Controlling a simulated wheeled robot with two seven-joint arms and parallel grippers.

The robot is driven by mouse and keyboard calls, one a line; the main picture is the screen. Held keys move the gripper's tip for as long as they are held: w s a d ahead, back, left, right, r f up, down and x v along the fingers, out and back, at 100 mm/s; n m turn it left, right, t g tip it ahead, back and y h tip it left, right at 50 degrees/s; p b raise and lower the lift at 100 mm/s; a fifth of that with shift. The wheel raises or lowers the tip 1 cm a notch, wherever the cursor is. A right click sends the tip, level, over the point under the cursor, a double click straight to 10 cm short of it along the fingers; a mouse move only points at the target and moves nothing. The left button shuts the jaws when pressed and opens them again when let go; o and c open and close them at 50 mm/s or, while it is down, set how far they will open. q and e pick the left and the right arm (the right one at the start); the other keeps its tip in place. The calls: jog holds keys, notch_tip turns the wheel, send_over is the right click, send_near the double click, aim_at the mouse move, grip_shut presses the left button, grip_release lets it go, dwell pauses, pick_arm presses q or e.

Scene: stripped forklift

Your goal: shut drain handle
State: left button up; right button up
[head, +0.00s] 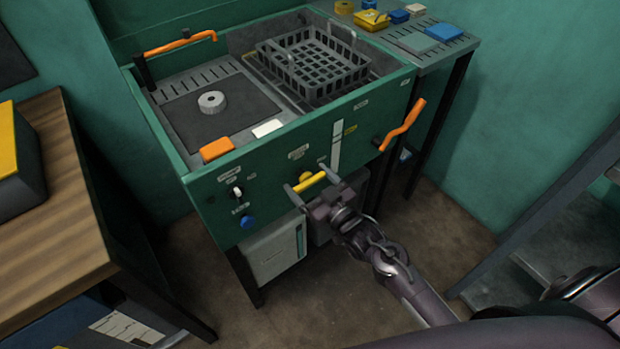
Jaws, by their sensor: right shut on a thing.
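A green washing unit (220,205) fills the middle of the view. On its front panel is a yellow bar-shaped handle (310,182), which I take as the drain handle; the small labels are unreadable. The bar lies nearly level, slightly higher at its right end. My right gripper (309,184) reaches in from the lower right and is shut on this handle, with a finger at each end of the bar. A yellow round part (305,173) shows just behind it. My left gripper is not in view.
An orange lever (402,126) sticks out from the panel's right side. A blue knob (247,221) and a white-tipped switch (236,192) sit left of the handle. A grey basket (312,65) stands in the tub. A wooden table (60,190) is at left; floor is clear at front.

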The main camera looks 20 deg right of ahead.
jog(key=o, duration=0.9)
jog(key=shift+c, duration=0.2)
jog(key=v, duration=0.7)
jog(key=shift+s+d, duration=0.15)
jog(key=shift+s, duration=0.2)
jog(key=s+d+f+m+g+h+p, duration=0.15)
jog(key=s+f+g, duration=0.3)
jog(key=f, duration=0.85)
jog(key=s+d+f+g+h+p, duration=0.1)
jog(key=s+d+f+g+h, duration=0.3)
jog(key=f, duration=0.8)
jog(key=s+f+g, duration=0.2)
jog(key=s+f, duration=0.3)
jog(key=s, duration=0.4)
jog(key=s+f+g+p, duration=0.1)
jog(key=s+f+g, duration=0.2)
jog(key=s, duration=0.6)
jog(key=s+f+g+p, duration=0.1)
jog(key=s+f+g, duration=0.1)
jog(key=s+f, duration=0.5)
jog(key=shift+s+h, duration=0.35)
jog(key=shift+s, duration=0.75)
